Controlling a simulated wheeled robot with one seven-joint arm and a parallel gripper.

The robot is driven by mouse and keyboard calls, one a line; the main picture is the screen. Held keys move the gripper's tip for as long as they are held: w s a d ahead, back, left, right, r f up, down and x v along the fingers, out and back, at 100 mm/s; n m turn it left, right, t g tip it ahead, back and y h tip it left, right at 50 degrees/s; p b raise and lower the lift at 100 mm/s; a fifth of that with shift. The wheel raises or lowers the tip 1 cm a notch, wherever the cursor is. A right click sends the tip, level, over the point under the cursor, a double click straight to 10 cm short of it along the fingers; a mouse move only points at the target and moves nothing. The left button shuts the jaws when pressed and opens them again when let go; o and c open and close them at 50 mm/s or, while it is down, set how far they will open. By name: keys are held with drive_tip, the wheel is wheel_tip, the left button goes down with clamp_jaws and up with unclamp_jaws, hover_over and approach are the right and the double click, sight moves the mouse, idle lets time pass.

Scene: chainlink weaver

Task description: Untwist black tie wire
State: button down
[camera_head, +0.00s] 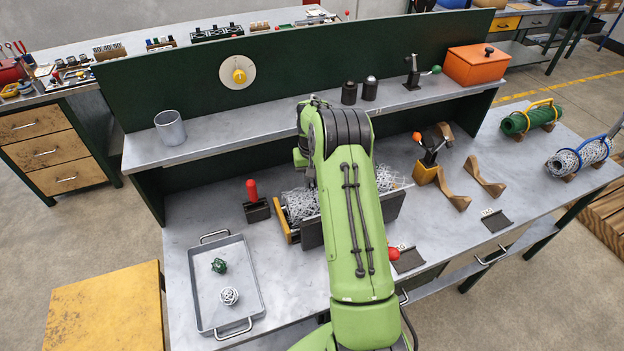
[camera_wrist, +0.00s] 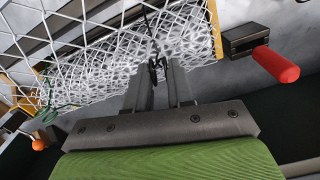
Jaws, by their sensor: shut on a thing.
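The black tie wire (camera_wrist: 152,62) is a thin dark twist against the white mesh in the wrist view, with a strand running up from it. My gripper (camera_wrist: 161,70) is shut on the wire's twisted end, its two grey fingers on either side. The white chain-link mesh roll (camera_wrist: 75,55) lies beyond the fingers; it also shows in the head view (camera_head: 300,206) in a dark cradle (camera_head: 311,235). A green wire twist (camera_wrist: 47,114) is on the mesh at the left of the wrist view. In the head view my green arm hides my gripper and the black wire.
A red-handled block (camera_head: 257,211) stands left of the cradle. A grey tray (camera_head: 206,286) with a green and a white wire ball lies front left. An orange-knobbed clamp (camera_head: 428,160) stands right of the cradle. A shelf (camera_head: 255,117) runs behind.

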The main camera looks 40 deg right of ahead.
drive_tip(key=n+b, duration=0.1)
drive_tip(key=n, duration=0.5)
drive_tip(key=n+b, duration=0.1)
drive_tip(key=n, duration=0.4)
drive_tip(key=shift+n, duration=0.4)
drive_tip(key=n+b, duration=0.1)
drive_tip(key=n, duration=0.4)
drive_tip(key=shift+b, duration=0.4)
drive_tip(key=n+b, duration=0.2)
drive_tip(key=n, duration=0.3)
drive_tip(key=shift+n, duration=0.4)
drive_tip(key=n+b, duration=0.2)
drive_tip(key=n, duration=0.3)
drive_tip(key=shift+n, duration=0.3)
drive_tip(key=n+b, duration=0.1)
drive_tip(key=n, duration=0.9)
drive_tip(key=shift+r+n, duration=0.15)
drive_tip(key=shift+n, duration=0.25)
drive_tip(key=n, duration=0.5)
drive_tip(key=shift+n, duration=0.3)
